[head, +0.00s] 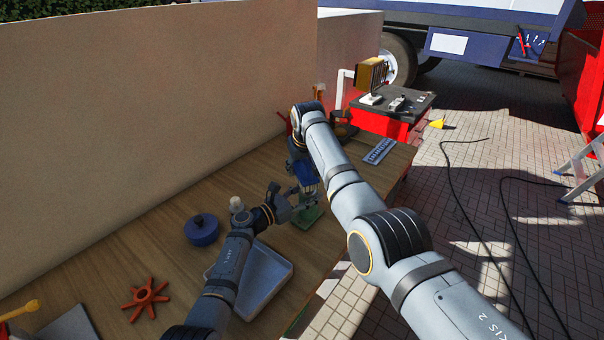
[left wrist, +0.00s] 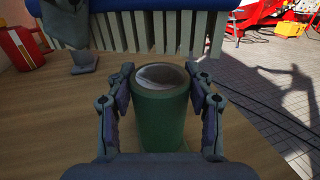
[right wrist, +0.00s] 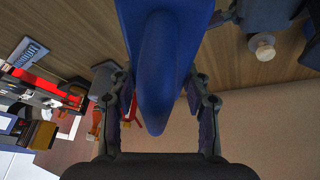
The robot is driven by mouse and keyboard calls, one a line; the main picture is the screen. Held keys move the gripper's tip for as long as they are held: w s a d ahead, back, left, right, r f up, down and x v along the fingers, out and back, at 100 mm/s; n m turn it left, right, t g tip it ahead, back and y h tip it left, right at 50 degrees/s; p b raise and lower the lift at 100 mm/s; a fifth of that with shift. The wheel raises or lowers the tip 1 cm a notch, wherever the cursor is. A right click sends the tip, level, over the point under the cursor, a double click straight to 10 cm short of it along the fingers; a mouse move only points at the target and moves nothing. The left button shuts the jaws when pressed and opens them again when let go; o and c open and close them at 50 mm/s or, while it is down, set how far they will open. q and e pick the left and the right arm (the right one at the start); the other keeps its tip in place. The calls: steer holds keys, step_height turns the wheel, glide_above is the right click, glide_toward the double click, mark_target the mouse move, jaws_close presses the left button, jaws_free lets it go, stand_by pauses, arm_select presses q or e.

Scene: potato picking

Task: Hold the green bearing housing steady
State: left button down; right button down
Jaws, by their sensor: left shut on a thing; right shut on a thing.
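The green bearing housing (head: 307,217) stands on the wooden table in the head view, partly covered by my left gripper. In the left wrist view the housing (left wrist: 160,122) is an upright green cylinder with an open grey top. My left gripper (head: 304,201) is shut on it, one finger on each side (left wrist: 163,112). My right gripper (head: 303,160) is shut on a blue part (head: 305,173) above and behind the housing. In the right wrist view the blue part's rounded grip (right wrist: 158,80) lies between the fingers (right wrist: 160,108). Its grey ribbed side (left wrist: 165,32) shows behind the housing.
A wall (head: 150,120) borders the table. A printed plate (head: 380,151) lies toward the far end.

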steer(key=shift+r, duration=2.35)
arm_select(q)
jaws_free()
steer(key=v, duration=0.8)
